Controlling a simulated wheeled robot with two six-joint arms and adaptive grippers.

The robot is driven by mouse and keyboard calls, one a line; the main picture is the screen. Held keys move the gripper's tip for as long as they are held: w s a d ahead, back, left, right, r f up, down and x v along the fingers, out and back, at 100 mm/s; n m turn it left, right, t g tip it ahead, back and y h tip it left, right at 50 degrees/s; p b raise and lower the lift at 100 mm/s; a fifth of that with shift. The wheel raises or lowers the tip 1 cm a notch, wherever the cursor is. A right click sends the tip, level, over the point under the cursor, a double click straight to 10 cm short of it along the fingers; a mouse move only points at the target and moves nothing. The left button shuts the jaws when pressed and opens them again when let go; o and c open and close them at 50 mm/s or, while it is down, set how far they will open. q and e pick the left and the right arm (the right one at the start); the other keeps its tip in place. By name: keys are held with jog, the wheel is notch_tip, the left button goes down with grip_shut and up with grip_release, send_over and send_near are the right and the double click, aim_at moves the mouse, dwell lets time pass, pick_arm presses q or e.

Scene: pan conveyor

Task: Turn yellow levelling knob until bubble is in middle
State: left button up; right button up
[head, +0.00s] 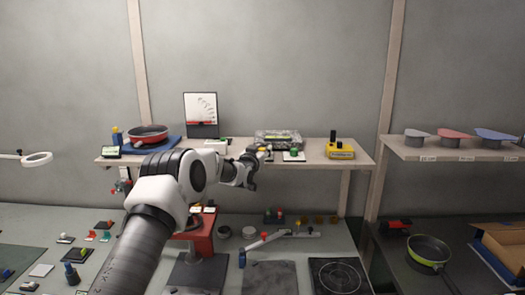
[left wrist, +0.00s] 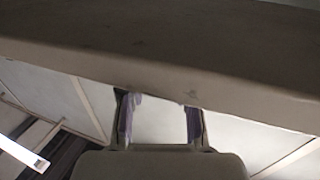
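My left gripper (head: 256,164) is in the middle of the head view, at the front edge of the raised shelf. In the left wrist view its two purple-padded fingers (left wrist: 160,110) stand apart with nothing between them, close to a broad brown-grey board edge (left wrist: 170,65). A small yellow spot (head: 262,149) shows just beside the gripper, in front of a grey speckled block (head: 278,136). I cannot tell whether it is the levelling knob. No bubble can be made out in either view. My right gripper is not in view.
The shelf (head: 316,156) also holds a red pan (head: 147,133), a white board (head: 201,108), a green knob (head: 294,153) and a yellow device (head: 341,151) with black tops. Below, a red stand (head: 203,232) and several small parts crowd the bench. Another shelf (head: 440,153) is at right.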

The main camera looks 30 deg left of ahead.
pick_arm(q)
grip_shut()
jog(key=shift+w+n+g+y+b, duration=0.1)
jog(key=shift+n+g+y+b, duration=0.2)
jog(key=shift+n+y+b, duration=0.35)
jog(key=shift+d+r+y, duration=0.1)
jog(key=shift+y, duration=0.65)
jog(key=shift+r+n+g+y+p, duration=0.15)
jog(key=shift+n+g+y+p, duration=0.55)
jog(key=shift+p, duration=0.5)
jog(key=shift+f+n+y, duration=0.25)
jog(key=shift+y, duration=0.15)
jog(key=o, duration=0.7)
grip_release()
jog(key=shift+o, duration=0.2)
